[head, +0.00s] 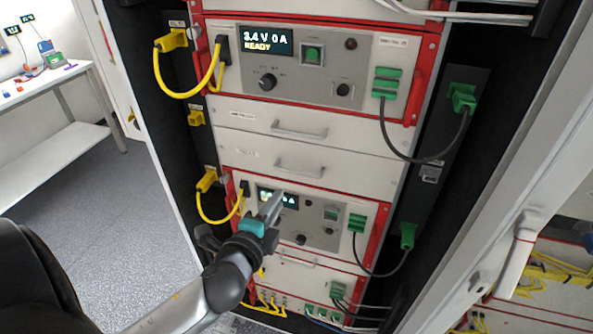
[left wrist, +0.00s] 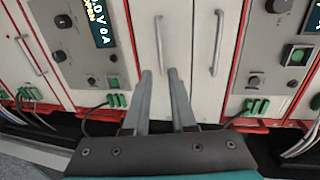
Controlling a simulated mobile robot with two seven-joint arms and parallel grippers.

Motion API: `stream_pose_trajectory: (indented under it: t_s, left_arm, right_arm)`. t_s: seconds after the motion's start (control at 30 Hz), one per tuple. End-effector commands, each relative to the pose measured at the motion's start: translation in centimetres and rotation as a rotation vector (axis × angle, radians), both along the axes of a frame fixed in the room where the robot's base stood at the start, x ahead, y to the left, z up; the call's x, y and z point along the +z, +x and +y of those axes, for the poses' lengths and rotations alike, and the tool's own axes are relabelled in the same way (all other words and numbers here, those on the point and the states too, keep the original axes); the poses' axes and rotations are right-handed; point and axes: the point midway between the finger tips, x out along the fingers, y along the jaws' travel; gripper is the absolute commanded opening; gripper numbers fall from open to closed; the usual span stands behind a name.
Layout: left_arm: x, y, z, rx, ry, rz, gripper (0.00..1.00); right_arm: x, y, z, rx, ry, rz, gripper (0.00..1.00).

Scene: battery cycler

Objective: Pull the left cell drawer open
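Two white cell drawers sit between the two cycler units, both flush with the rack. The upper drawer (head: 260,117) and lower drawer (head: 250,153) each have a grey bar handle; their small labels are unreadable. My left gripper (head: 274,203) is in front of the lower cycler unit, below the lower drawer's handle (head: 299,170), and covers part of that unit's display. In the left wrist view, its two fingers (left wrist: 159,72) are apart with nothing held. The lower drawer's handle (left wrist: 158,40) lines up with the gap; contact is not visible. The upper drawer's handle (left wrist: 217,42) is to the right. My right gripper is out of view.
The upper cycler unit (head: 370,60) reads 3.4 V 0 A, READY. Yellow cables (head: 180,92) loop at the left and black cables with green plugs (head: 463,98) hang at the right. A pale door or frame edge (head: 510,130) stands at the right.

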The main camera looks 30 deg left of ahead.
Motion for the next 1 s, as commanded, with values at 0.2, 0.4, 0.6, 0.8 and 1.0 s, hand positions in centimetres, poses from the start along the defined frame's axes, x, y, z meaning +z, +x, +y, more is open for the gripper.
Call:
stream_pose_trajectory:
  t_s: [0.2,0.4,0.6,0.8,1.0]
  left_arm:
    - [-0.5,3.1,0.8,0.0,0.0,-0.002,0.24]
    - [-1.1,6.0,1.5,0.001,-0.001,-0.001,0.24]
    - [-1.7,9.0,2.2,0.002,-0.002,-0.002,0.24]
    - [-2.3,11.6,2.8,0.002,-0.003,-0.001,0.24]
    - [-2.7,13.1,3.1,0.001,-0.003,0.0,0.24]
  right_arm:
    - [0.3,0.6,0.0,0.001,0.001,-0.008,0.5]
    - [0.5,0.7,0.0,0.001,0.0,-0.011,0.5]
    - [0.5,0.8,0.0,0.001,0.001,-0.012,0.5]
    - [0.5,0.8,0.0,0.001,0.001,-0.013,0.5]
    - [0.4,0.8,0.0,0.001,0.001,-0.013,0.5]
